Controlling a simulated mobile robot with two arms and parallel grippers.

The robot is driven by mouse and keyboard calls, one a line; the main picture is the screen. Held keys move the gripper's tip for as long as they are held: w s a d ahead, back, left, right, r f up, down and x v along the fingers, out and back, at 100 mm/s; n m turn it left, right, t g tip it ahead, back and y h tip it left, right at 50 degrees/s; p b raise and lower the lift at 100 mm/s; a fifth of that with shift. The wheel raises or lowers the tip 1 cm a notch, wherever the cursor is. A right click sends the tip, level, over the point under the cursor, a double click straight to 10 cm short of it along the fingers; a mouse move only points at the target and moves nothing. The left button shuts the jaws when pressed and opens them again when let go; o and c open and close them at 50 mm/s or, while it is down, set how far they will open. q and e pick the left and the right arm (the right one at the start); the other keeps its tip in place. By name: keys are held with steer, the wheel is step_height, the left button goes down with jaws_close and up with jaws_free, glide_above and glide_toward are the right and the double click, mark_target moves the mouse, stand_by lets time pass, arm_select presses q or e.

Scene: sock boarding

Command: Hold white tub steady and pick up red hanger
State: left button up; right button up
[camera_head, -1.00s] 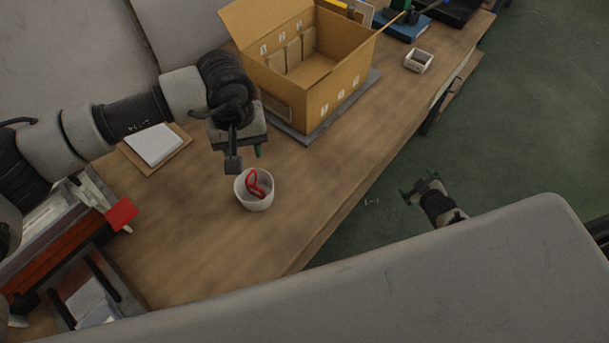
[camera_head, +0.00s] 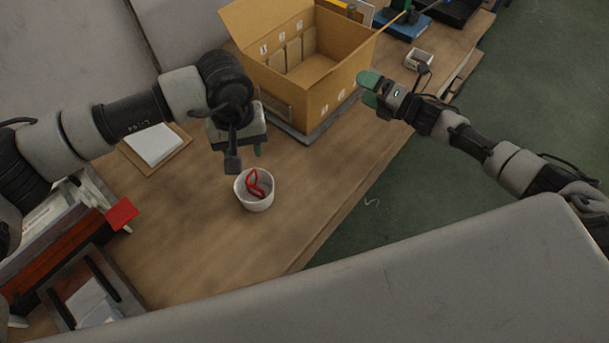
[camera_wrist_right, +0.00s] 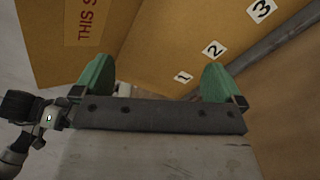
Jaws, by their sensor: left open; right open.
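The white tub (camera_head: 254,203) stands upright on the table, left of the middle in the head view. The red hanger (camera_head: 256,183) sits inside it, with its upper part showing above the rim and its lower part hidden. My left gripper (camera_head: 246,158) is open and empty, just above and behind the tub, apart from it. My right gripper (camera_head: 370,88) is open and empty near the right side of the cardboard box, well away from the tub. Its two green fingers also show in the right wrist view (camera_wrist_right: 158,85), spread apart before the box.
The open cardboard box (camera_head: 345,80) stands on a grey board behind the tub. A small white container (camera_head: 418,60) is at the back right. A white pad (camera_head: 153,144) and a red-brown rack (camera_head: 70,255) lie to the left. The table (camera_head: 200,245) around the tub is clear.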

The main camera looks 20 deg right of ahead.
steer(key=s+a+f+n+g+y, duration=0.1)
steer(key=s+a+f+n+g, duration=0.2)
steer(key=a+n, duration=0.35)
steer(key=s+a+f+n+g+y, duration=0.1)
steer(key=s+a+n+g, duration=0.3)
steer(key=a, duration=0.3)
steer(key=n+g, duration=0.4)
steer(key=n, duration=0.6)
glide_toward(263, 190)
steer(key=shift+w+d+f+y, duration=0.15)
steer(key=shift+w+f, duration=0.25)
steer(key=shift+f, duration=0.2)
steer(key=shift+w+d+f+y, duration=0.15)
steer(key=shift+w+f, duration=0.2)
steer(key=shift+f, duration=0.25)
steer(key=shift+a+f+n, duration=0.2)
steer(key=shift+a+n, duration=0.05)
steer(key=shift+a, duration=0.1)
steer(key=x, duration=1)
steer(key=shift+f, duration=0.1)
steer(key=shift+d, duration=0.1)
